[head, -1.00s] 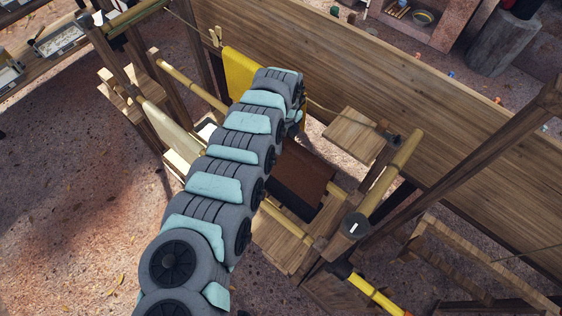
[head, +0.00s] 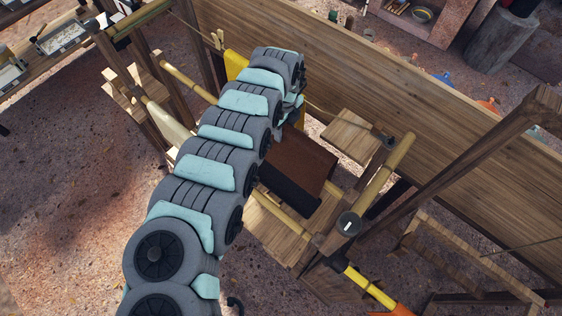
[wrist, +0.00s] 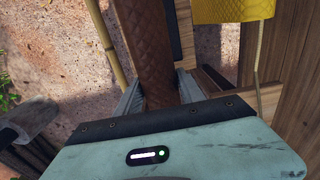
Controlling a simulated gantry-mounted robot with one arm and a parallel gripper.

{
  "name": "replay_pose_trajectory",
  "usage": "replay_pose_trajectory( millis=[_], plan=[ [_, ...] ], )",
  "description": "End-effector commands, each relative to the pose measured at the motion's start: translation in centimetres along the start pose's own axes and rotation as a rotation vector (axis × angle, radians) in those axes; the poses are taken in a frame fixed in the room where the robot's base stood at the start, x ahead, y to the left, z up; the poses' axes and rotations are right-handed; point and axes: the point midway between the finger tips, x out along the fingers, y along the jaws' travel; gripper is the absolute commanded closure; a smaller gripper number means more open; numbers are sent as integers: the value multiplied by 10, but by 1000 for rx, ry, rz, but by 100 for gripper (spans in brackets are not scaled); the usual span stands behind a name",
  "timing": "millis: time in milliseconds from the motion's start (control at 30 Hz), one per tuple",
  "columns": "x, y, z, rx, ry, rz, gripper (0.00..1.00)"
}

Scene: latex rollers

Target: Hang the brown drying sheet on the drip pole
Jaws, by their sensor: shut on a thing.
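The brown drying sheet (head: 303,157) hangs below the end of my arm in the head view, with a darker lower part. In the wrist view the textured brown sheet (wrist: 150,45) runs between the two fingers of my gripper (wrist: 160,95), which is shut on it. My arm hides the gripper's fingertips in the head view. A bamboo pole (head: 188,78) runs at the upper left of the frame, and another bamboo pole (head: 387,177) stands out at its right. I cannot tell which is the drip pole. A bamboo pole (wrist: 105,40) shows left of the sheet in the wrist view.
A yellow sheet (head: 235,63) hangs beside a line near the plank wall (head: 400,95); it also shows in the wrist view (wrist: 232,9). A wooden platform (head: 352,135) and dark-capped posts (head: 348,224) stand close on the right. Open ground lies at the left.

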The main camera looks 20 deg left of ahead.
Motion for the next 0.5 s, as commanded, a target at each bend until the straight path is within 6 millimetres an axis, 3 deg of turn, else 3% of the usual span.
replay_pose_trajectory(
  millis=[500],
  plan=[
    [-46, 0, 2, 0, -3, -1, 100]
  ],
)
